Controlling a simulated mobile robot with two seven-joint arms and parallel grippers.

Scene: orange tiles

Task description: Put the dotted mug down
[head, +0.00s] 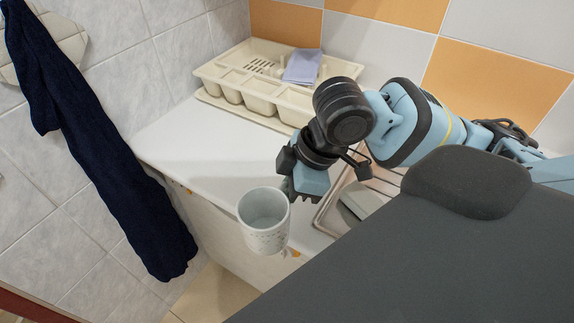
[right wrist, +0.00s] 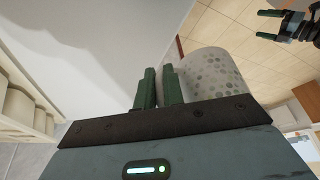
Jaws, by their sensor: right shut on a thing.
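The dotted mug (head: 266,236) is white with small grey dots, looks empty, and is held roughly upright. In the head view it overlaps the front edge of the white counter (head: 190,145). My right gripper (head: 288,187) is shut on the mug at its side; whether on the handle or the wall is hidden. In the right wrist view, the mug (right wrist: 215,75) is beside the green fingers of my right gripper (right wrist: 158,88). My left gripper (right wrist: 268,25) shows at the top right of that view, its green fingers apart and empty.
A cream dish rack (head: 245,92) with a lilac cloth (head: 302,66) stands at the back of the counter. A sink (head: 340,205) lies right of the mug, partly hidden by my arm. A dark towel (head: 95,140) hangs at left. The counter's left-middle is clear.

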